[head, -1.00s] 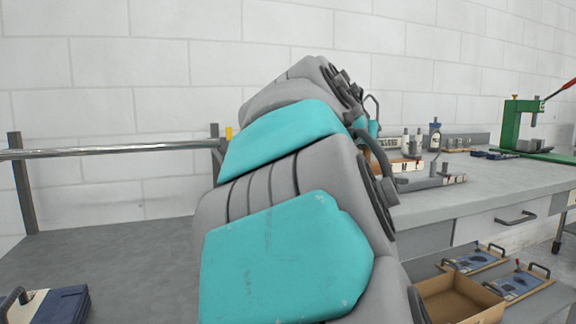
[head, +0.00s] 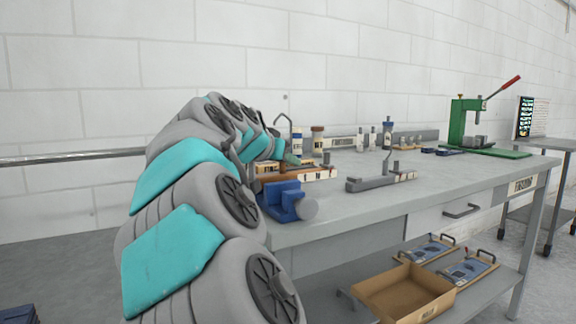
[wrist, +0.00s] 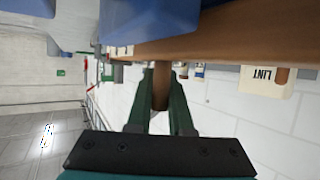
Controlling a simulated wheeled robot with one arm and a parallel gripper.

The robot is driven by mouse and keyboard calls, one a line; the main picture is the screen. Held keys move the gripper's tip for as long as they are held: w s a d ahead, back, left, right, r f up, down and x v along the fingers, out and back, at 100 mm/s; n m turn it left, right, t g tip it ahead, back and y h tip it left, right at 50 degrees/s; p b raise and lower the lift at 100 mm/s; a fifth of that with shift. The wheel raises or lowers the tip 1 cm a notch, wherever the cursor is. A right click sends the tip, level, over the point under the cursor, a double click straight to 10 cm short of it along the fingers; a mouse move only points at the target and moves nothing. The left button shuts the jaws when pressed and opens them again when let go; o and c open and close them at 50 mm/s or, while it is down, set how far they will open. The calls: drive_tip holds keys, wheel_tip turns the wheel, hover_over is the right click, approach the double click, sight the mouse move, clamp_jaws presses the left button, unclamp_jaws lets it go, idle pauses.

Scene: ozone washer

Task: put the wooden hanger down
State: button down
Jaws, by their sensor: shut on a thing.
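The wooden hanger shows in the wrist view as a long brown bar (wrist: 225,35) with a short brown peg (wrist: 160,90). My gripper (wrist: 162,78) is shut on the peg between its two dark green fingers. A cream label block marked LINT (wrist: 262,80) sits at the bar's right. In the head view, the brown wooden piece (head: 300,174) shows at the bench's left end, just beyond a blue block, with my gripper (head: 291,159) at it. My arm hides part of it, and I cannot tell whether it touches the bench top.
The blue block with a grey round end (head: 288,201) stands at the near bench edge. A grey fixture (head: 380,179) and several bottles stand farther right. A green press (head: 470,125) is at the far end. The bench top (head: 435,178) is clear in front. A cardboard box (head: 405,292) lies below.

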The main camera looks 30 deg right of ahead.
drive_tip(key=shift+f, duration=0.6)
drive_tip(key=shift+f+b, duration=0.4)
drive_tip(key=shift+f, duration=0.25)
drive_tip(key=c, duration=0.8)
unclamp_jaws()
drive_tip(key=shift+f, duration=0.1)
drive_tip(key=shift+r, duration=0.35)
drive_tip(key=v, duration=1.2)
drive_tip(key=shift+r, duration=0.25)
